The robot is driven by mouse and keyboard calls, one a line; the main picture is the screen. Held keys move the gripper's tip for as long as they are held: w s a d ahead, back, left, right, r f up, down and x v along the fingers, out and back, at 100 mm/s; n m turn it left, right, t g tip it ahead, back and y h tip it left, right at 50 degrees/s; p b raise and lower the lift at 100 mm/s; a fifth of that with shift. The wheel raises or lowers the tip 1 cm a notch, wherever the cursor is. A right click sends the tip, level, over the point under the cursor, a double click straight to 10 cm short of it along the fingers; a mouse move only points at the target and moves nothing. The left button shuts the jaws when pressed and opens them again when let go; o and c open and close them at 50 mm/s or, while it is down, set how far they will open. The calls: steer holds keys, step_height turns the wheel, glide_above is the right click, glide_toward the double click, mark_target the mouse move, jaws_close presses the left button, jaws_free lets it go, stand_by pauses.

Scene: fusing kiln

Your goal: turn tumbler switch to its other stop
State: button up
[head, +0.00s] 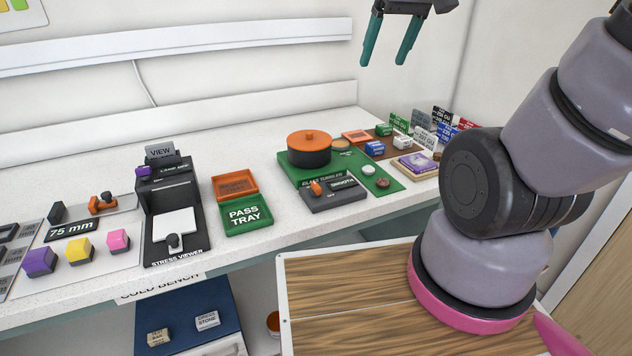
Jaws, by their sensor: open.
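The tumbler switch (317,188) is a small orange knob on a dark grey box (335,197) in the head view. Lettering shows on the box beside it, too small to read surely; the knob's exact setting is hard to tell. The box sits at the front of a green base labelled glass tumbler (375,188), in front of a dark drum with an orange lid (310,148). My gripper (386,62) is high at the top of the view, above and well apart from the switch. Its two teal fingers are spread and empty.
The green pass tray (246,230) lies left of the tumbler, with the stress viewer (172,222) further left. The bench front edge runs close before the switch box.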

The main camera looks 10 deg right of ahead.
steer(key=w+a+f+n+g+h, duration=0.1)
steer(key=w+a+f+n+g, duration=0.15)
steer(key=f+n, duration=0.3)
steer(key=w+a+f+n+g, duration=0.1)
steer(key=w+a+f+n, duration=0.2)
steer(key=f+n, duration=0.25)
steer(key=n+g, duration=0.2)
steer(key=n, duration=0.6)
glide_toward(316, 185)
steer(key=shift+t, duration=0.25)
step_height(316, 185, down, 9)
steer(key=shift+s+d+r, duration=0.1)
steer(key=shift+d+r, duration=0.05)
jaws_close()
